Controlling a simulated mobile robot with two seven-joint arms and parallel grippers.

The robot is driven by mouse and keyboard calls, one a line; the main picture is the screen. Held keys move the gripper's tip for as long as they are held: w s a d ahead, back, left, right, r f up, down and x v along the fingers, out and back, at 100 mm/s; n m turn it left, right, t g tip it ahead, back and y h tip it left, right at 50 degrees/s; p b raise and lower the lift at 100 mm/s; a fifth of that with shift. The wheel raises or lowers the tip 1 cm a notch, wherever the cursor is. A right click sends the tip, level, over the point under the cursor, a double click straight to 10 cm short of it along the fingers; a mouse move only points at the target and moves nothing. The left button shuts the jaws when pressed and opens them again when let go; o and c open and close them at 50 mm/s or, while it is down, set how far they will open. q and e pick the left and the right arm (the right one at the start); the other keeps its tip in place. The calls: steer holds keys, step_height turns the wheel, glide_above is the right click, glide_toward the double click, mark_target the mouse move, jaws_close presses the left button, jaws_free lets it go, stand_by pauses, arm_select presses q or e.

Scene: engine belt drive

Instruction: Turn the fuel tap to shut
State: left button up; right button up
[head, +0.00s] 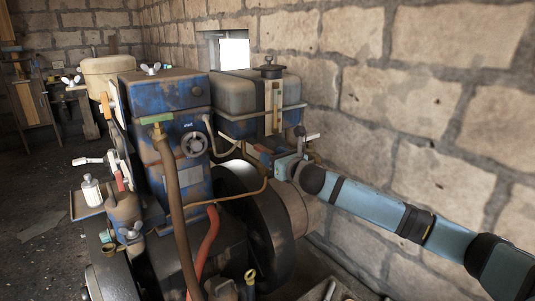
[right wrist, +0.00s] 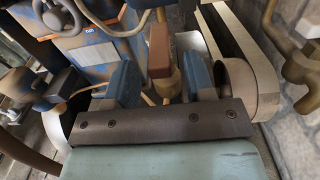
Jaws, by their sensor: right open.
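The fuel tank (head: 232,127) is the grey-topped blue tank at the back of the engine, against the wall. What looks like the fuel tap, with a red-brown lever (right wrist: 159,50) on a brass body (right wrist: 166,82), shows in the right wrist view. In the head view a small reddish part (head: 263,149) under the tank seems to be the same lever, mostly hidden by my gripper. My right gripper (head: 278,158) is open below the tank. Its two blue fingers (right wrist: 160,80) stand apart on either side of the brass body. I cannot tell if either touches it. My left gripper is not in view.
The blue engine block (head: 180,92) with a round handwheel (head: 194,144) stands left of my gripper. A dark flywheel (head: 262,225) is below it. A brown hose (head: 172,180) and a thin copper pipe (head: 240,196) run in front. The stone wall (head: 400,90) is close on the right.

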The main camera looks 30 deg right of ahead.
mark_target(268, 150)
steer(key=shift+w+a, duration=0.15)
steer(key=shift+w, duration=0.6)
steer(key=shift+w+a, duration=0.1)
steer(key=shift+w, duration=0.65)
steer(key=shift+c, duration=0.2)
jaws_close()
